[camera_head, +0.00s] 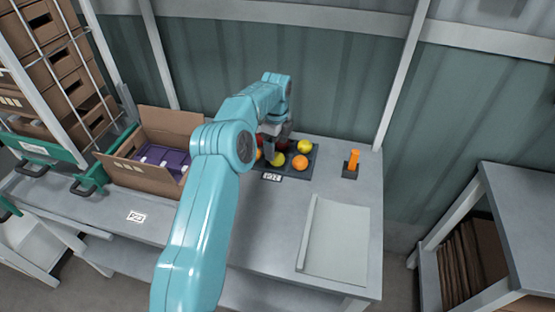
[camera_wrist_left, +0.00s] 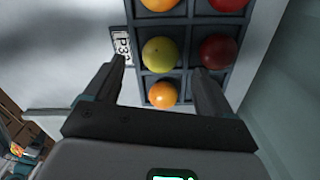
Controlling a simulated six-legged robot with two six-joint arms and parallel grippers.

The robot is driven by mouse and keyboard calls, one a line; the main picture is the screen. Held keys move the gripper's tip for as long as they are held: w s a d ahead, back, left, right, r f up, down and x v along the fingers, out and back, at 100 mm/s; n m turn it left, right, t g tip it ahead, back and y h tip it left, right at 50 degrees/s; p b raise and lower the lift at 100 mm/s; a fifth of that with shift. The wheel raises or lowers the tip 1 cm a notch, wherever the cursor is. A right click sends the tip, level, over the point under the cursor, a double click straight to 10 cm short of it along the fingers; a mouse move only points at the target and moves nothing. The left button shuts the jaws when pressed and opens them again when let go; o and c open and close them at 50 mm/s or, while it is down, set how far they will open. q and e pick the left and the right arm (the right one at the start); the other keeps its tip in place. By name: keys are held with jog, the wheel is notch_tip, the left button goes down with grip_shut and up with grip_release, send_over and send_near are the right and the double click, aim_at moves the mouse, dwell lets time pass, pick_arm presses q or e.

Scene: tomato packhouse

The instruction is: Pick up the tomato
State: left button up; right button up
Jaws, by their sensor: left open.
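Several tomatoes sit in a dark divided tray (camera_head: 318,150). In the head view I see a yellow-green tomato (camera_head: 278,160) front middle, an orange one (camera_head: 300,162) front right and a yellow one (camera_head: 305,146) back right; another orange and red ones are partly hidden by my arm. My left gripper (camera_head: 275,140) is over the tray. In the left wrist view its open fingers (camera_wrist_left: 160,75) point at the yellow-green tomato (camera_wrist_left: 160,54), with nothing between them gripped. An orange tomato (camera_wrist_left: 163,94) lies nearer the palm, a red one (camera_wrist_left: 218,52) beside the right finger.
An open cardboard box (camera_head: 128,176) with a purple insert stands left on the grey table (camera_head: 270,215). A pale flat tray (camera_head: 335,240) lies front right. An orange upright handle (camera_head: 353,162) stands at the right. A wall (camera_head: 340,70) is close behind.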

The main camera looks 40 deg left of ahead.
aim_at(277, 154)
pick_arm(q)
notch_tip(277, 154, down, 5)
jog(key=shift+p, duration=0.35)
jog(key=c, duration=0.8)
jog(key=shift+c, duration=0.2)
jog(key=shift+w+r, duration=0.1)
jog(key=shift+r, duration=0.05)
